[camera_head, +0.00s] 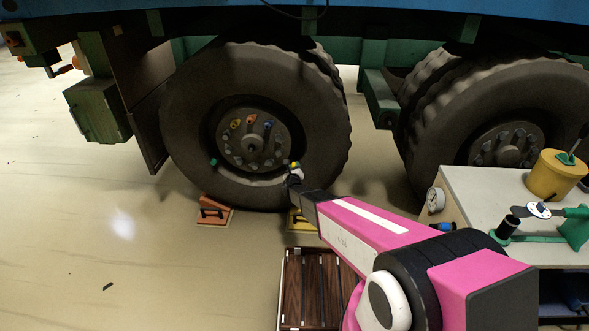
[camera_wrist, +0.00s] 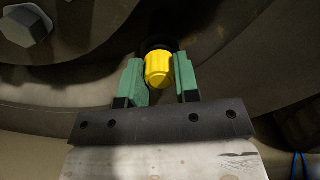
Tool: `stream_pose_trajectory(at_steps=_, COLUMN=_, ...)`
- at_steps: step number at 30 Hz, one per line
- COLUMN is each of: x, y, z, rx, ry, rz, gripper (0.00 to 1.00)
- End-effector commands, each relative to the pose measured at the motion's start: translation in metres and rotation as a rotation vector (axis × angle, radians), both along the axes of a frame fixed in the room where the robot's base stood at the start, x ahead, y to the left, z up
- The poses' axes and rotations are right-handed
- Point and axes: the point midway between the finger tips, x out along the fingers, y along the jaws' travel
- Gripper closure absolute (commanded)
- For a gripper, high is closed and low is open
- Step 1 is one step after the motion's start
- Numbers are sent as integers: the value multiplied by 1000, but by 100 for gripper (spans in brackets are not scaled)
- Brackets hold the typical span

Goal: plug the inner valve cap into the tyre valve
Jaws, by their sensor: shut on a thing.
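A yellow cap (camera_wrist: 158,69), which I take to be the inner valve cap, sits between the green fingers of my gripper (camera_wrist: 160,84), which are shut on it. A dark round part (camera_wrist: 158,45) shows just behind the cap, close to the wheel; it may be the tyre valve, but I cannot tell whether the cap touches it. In the head view my gripper (camera_head: 293,169) is at the lower right of the front wheel's rim, with the tyre (camera_head: 320,110) around it. A small yellow spot (camera_head: 296,163) shows at its tip. A small green piece (camera_head: 213,162) is on the rim's left side.
Wheel nuts and coloured tags surround the hub (camera_head: 253,146). An orange chock (camera_head: 213,210) and a yellow one (camera_head: 298,222) lie by the tyre. A wooden crate (camera_head: 284,290) stands below my arm. A bench (camera_head: 470,190) with a yellow pot (camera_head: 553,177) is at right. Floor at left is mostly clear.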

Motion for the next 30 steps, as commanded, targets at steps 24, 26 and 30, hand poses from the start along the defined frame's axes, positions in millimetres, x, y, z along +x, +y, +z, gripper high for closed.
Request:
stream_pose_trajectory(at_steps=24, x=0, y=0, z=0, rx=0, ry=0, rz=0, gripper=27)
stream_pose_trajectory(at_steps=26, x=0, y=0, z=0, rx=0, ry=0, rz=0, gripper=27)
stream_pose_trajectory(at_steps=30, x=0, y=0, z=0, rx=0, ry=0, rz=0, gripper=27)
